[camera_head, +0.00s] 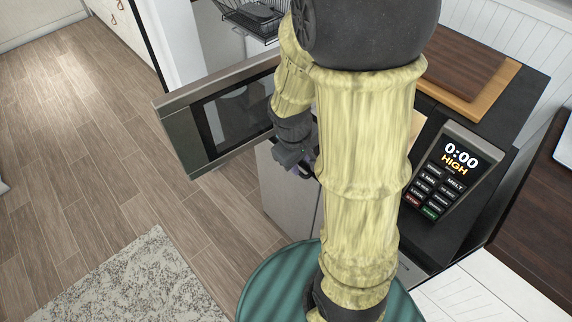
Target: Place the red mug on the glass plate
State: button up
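No red mug and no glass plate shows in the head view; my arm covers much of the middle. A microwave stands behind my arm, with its door (225,115) swung open to the left and its control panel (447,185) on the right. Most of its inside is hidden by my arm, with only a pale lit strip beside the panel. My gripper (303,166) is at the open front, between the door and my forearm. Its fingers are mostly hidden, so I cannot tell whether it is open or holds anything.
Wooden boards (465,68) lie on top of the microwave. A black wire rack (252,18) stands behind the door. A white counter (500,292) is at lower right. The wooden floor (100,150) at left is clear, with a grey rug (130,285) nearer.

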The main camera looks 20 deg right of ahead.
jog(key=s+a+r+m+t+y, duration=0.1)
jog(key=s+a+r+m+y, duration=0.1)
jog(key=a+r+m, duration=0.1)
jog(key=shift+s+a+m+t, duration=0.3)
jog(key=shift+a+m, duration=0.3)
jog(key=shift+a, duration=0.35)
jog(key=shift+r, duration=0.1)
jog(key=p+v, duration=0.2)
jog(key=p, duration=0.1)
jog(key=w+p+v, duration=0.1)
jog(key=p+v, duration=0.1)
jog(key=v, duration=0.1)
jog(key=shift+r+p, duration=0.4)
jog(key=shift+r, duration=0.05)
